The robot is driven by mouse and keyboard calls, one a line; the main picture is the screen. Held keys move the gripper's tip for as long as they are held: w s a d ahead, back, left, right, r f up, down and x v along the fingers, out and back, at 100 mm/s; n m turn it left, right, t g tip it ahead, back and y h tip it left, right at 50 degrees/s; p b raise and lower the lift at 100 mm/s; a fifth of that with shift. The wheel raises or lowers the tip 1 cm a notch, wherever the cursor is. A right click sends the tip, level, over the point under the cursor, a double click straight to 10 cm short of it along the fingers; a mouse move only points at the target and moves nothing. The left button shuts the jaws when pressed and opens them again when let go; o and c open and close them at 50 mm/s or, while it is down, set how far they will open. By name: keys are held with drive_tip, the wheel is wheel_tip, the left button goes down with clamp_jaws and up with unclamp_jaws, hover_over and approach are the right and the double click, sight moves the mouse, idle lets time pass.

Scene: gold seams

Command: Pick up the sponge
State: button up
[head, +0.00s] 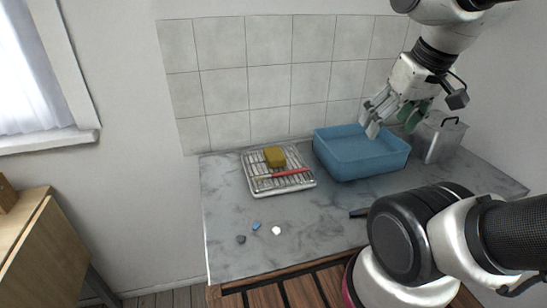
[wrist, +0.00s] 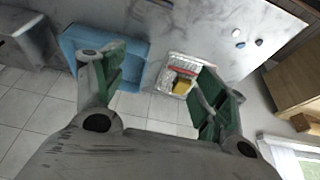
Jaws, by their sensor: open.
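A yellow sponge (head: 274,156) lies on a white slatted drying rack (head: 251,179) on the counter. A red-handled brush or tool (head: 284,173) lies in front of it on the same rack. My gripper (head: 386,115) is open and empty, high above the blue basin (head: 361,160), to the right of the sponge and apart from it. In the wrist view, the sponge (wrist: 181,88) shows between my open fingers (wrist: 160,90), nearer the right one, which partly covers the rack's edge.
The blue basin stands between the rack and a grey metal box with a handle (head: 437,138). Several small pebble-like pieces (head: 256,226) lie at the counter's front left. A tiled wall (head: 250,75) rises behind. A dark object (head: 359,213) is partly hidden by my arm.

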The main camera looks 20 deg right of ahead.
drive_tip(key=o, duration=0.3)
drive_tip(key=shift+a, duration=0.15)
drive_tip(key=shift+o, duration=1.2)
drive_tip(key=shift+w+a+f+n+g, duration=0.15)
drive_tip(key=shift+w+a+f+g, duration=0.15)
drive_tip(key=shift+f, duration=0.3)
drive_tip(key=shift+w+a+f+n+g, duration=0.2)
drive_tip(key=shift+w+f+g, duration=0.2)
drive_tip(key=shift+f, duration=0.2)
drive_tip(key=n+g, duration=0.4)
drive_tip(key=n, duration=0.8)
hover_over(274, 153)
drive_tip(key=s+d, duration=0.1)
drive_tip(key=s, duration=0.3)
wheel_tip(274, 153, down, 15)
drive_tip(key=shift+d+f, duration=0.1)
drive_tip(key=w+n, duration=0.1)
drive_tip(key=w, duration=0.1)
drive_tip(key=w+a+r+n+t, duration=0.1)
drive_tip(key=shift+w+r+n, duration=0.1)
drive_tip(key=shift+w+n, duration=0.2)
drive_tip(key=shift+n, duration=0.05)
drive_tip(key=shift+w+a+n, duration=0.1)
drive_tip(key=shift+w+n, duration=0.15)
drive_tip(key=shift+n, duration=0.85)
wheel_tip(274, 153, down, 8)
drive_tip(key=shift+w+r, duration=0.1)
drive_tip(key=shift+r, duration=0.05)
